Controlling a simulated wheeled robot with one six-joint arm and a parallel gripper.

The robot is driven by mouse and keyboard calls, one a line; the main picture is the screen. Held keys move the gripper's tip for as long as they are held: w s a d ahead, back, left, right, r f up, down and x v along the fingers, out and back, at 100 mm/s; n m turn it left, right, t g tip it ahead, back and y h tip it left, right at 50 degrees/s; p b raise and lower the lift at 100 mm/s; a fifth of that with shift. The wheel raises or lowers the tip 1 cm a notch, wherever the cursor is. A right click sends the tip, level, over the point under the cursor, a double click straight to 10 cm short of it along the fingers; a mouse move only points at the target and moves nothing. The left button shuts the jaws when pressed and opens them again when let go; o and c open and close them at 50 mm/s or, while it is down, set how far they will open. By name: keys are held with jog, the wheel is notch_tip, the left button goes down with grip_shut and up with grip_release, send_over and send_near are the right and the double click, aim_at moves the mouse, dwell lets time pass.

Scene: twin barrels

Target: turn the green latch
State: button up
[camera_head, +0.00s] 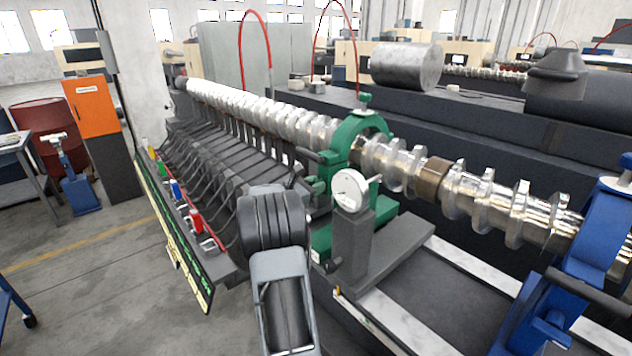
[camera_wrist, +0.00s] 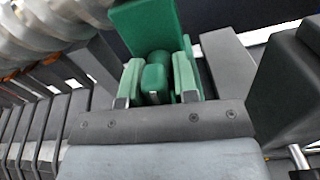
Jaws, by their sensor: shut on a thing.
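The green clamp ring (camera_head: 348,140) stands around the steel screw shaft, with a green base below it. The green latch sits low on the ring's left side, largely behind my arm in the head view. In the wrist view the green latch (camera_wrist: 154,79) is a short block between two lighter green side pieces. My gripper (camera_wrist: 156,97) is shut on the latch, its dark fingertips showing at either side. In the head view my wrist hides most of the gripper.
A dial gauge (camera_head: 350,190) on a grey stand is close to the right of my arm. A blue clamp (camera_head: 598,235) holds the shaft at the right. A row of dark bars (camera_head: 215,155) and a panel with coloured handles (camera_head: 180,215) lie to the left.

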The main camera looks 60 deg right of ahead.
jog(key=shift+f+n+p, duration=0.15)
jog(key=shift+n+p, duration=0.2)
jog(key=shift+n, duration=0.25)
jog(key=shift+f+n, duration=0.1)
jog(key=shift+n, duration=0.2)
jog(key=o, duration=0.7)
jog(key=shift+a, duration=0.1)
jog(key=shift+r, duration=0.2)
jog(key=b+v, duration=0.2)
jog(key=v, duration=1.1)
jog(key=shift+w+a+b, duration=0.15)
jog(key=shift+a+b, duration=0.15)
jog(key=shift+b, duration=0.05)
